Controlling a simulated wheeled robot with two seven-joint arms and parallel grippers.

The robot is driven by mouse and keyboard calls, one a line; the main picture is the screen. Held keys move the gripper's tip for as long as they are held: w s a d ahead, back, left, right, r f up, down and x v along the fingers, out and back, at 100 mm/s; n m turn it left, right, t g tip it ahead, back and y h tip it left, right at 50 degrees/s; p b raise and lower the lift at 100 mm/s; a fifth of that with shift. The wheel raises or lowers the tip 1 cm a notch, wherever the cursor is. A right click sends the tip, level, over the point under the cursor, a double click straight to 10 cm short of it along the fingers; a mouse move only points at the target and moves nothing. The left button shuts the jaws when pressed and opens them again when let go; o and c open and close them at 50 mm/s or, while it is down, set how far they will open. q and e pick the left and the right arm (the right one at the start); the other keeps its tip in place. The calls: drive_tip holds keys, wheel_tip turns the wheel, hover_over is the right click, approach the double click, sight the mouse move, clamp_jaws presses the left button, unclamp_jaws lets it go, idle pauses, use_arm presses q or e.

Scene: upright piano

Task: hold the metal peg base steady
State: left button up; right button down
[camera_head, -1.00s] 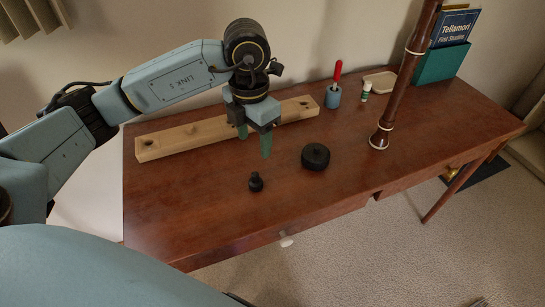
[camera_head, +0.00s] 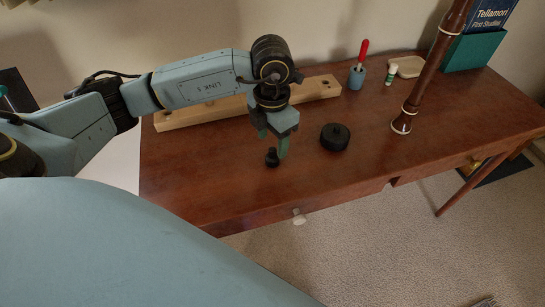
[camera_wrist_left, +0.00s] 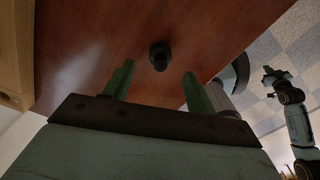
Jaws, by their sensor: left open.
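A small black peg-like piece (camera_head: 272,158) with a round foot stands on the brown desk, and a wide black disc (camera_head: 335,137) with a central hole lies to its right. I cannot tell for sure which one is the metal peg base. My left gripper (camera_head: 273,146) is open and empty, pointing down just above and behind the small piece, whose top is partly behind a finger. In the left wrist view the small piece (camera_wrist_left: 159,56) appears between the two green fingers (camera_wrist_left: 155,84), a little beyond their tips. My right gripper (camera_wrist_left: 272,76) shows small at the right there.
A wooden board (camera_head: 315,89) with holes lies along the back of the desk (camera_head: 220,180). A blue cup (camera_head: 356,78) with a red-handled tool, a small green-and-white tube (camera_head: 391,74), a beige dish (camera_head: 408,66) and an upright brown woodwind (camera_head: 425,75) stand further right. The front right is clear.

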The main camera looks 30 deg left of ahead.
sight(273, 148)
use_arm(q)
drive_tip(key=shift+f, duration=0.35)
drive_tip(key=shift+f+b, duration=0.65)
drive_tip(key=shift+f, duration=1.6)
use_arm(e)
drive_tip(key=w+r, duration=0.2)
drive_tip(key=shift+w+a+r, duration=0.1)
drive_tip(key=shift+w+a, duration=0.1)
drive_tip(key=shift+w, duration=0.2)
use_arm(q)
drive_tip(key=shift+c, duration=0.3)
drive_tip(key=c, duration=1)
